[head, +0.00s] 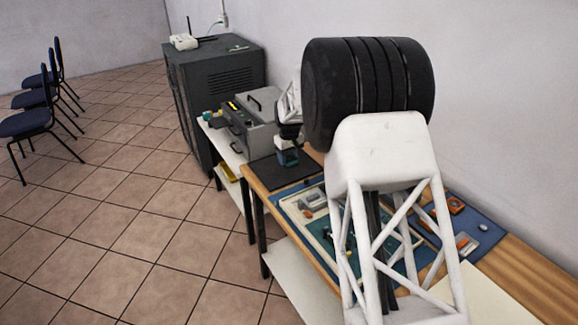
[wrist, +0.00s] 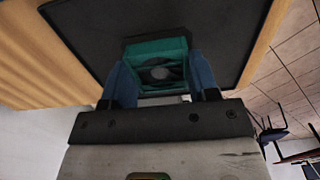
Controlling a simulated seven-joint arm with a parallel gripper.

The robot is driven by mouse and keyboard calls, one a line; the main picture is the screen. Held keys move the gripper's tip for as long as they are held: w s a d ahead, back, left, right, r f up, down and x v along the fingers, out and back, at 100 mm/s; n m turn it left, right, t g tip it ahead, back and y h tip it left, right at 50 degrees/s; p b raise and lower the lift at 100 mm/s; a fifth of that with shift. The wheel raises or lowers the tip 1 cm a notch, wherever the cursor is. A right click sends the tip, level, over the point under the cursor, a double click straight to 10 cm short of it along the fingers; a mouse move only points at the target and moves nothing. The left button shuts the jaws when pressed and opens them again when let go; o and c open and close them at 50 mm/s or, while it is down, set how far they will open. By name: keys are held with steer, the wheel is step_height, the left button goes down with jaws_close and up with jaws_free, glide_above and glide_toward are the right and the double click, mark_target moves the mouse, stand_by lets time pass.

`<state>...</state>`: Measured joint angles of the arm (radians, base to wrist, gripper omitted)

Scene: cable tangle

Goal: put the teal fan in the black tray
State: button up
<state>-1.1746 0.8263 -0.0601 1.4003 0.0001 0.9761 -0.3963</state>
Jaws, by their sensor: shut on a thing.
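The teal fan (wrist: 158,52) is a square frame with a dark round hub, held between the two blue fingers of my gripper (wrist: 160,85). In the head view the fan (head: 287,158) hangs under my gripper (head: 288,146), at the far end of the wooden table. The black tray (head: 268,177) lies flat there, below the fan. In the wrist view the black tray (wrist: 215,25) fills the area behind the fan. The gap between fan and tray is hard to judge. My arm hides part of the table.
A grey metal case (head: 262,137) stands on a white table just beyond the tray. A blue mat (head: 478,218) with tools and small parts lies nearer on the wooden table (head: 525,262). A dark cabinet (head: 215,75) stands behind. Chairs (head: 40,120) are far left.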

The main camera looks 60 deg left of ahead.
mark_target(289, 171)
steer(key=shift+f, duration=0.2)
steer(key=shift+f, duration=1.75)
steer(key=shift+f, duration=0.15)
steer(key=o, duration=0.9)
step_height(289, 171, up, 12)
steer(key=shift+r, duration=0.15)
stand_by(0.3)
